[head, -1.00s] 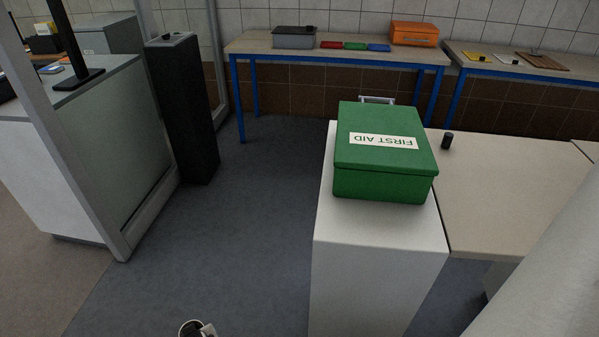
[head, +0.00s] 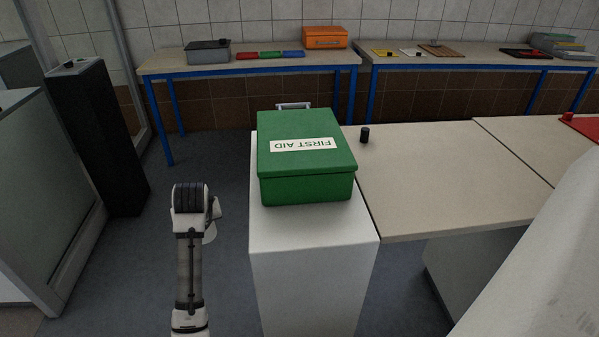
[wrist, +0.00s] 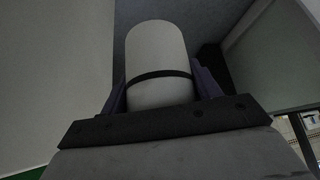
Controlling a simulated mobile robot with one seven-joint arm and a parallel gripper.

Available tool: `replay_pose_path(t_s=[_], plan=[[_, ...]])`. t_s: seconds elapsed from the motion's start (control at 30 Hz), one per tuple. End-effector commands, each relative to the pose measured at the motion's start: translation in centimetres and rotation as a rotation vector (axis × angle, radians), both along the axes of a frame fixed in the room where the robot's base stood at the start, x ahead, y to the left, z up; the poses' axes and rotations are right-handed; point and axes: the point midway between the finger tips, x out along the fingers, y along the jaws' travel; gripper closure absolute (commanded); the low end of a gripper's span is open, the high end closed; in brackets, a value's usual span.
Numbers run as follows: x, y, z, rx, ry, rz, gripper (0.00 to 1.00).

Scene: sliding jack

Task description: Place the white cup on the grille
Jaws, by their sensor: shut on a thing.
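The white cup (wrist: 157,45) fills the middle of the wrist view, with a thin dark band across it. My gripper (wrist: 161,84) is shut on it, with one dark finger on each side. In the head view my arm rises at the lower left, just left of the white pedestal. The cup and fingers cannot be made out clearly there. I cannot pick out the grille in either view.
A green first aid box (head: 305,150) stands on the white pedestal (head: 312,255). A beige counter (head: 445,185) with a small black knob (head: 365,134) adjoins it on the right. A black column (head: 98,135) stands at left. Blue-legged tables (head: 165,68) line the back wall.

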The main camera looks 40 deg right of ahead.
Motion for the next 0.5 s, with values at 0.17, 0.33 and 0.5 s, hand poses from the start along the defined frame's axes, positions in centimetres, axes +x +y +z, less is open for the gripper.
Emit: replay_pose_path(t_s=[0.17, 0.33, 0.5], plan=[[-0.3, -3.9, 8.7, 0.005, -0.011, -0.11, 0.59], [-2.6, -7.2, 16.3, 0.007, -0.012, -0.215, 0.59], [-6.5, -9.3, 23.5, 0.006, -0.012, -0.298, 0.59]])
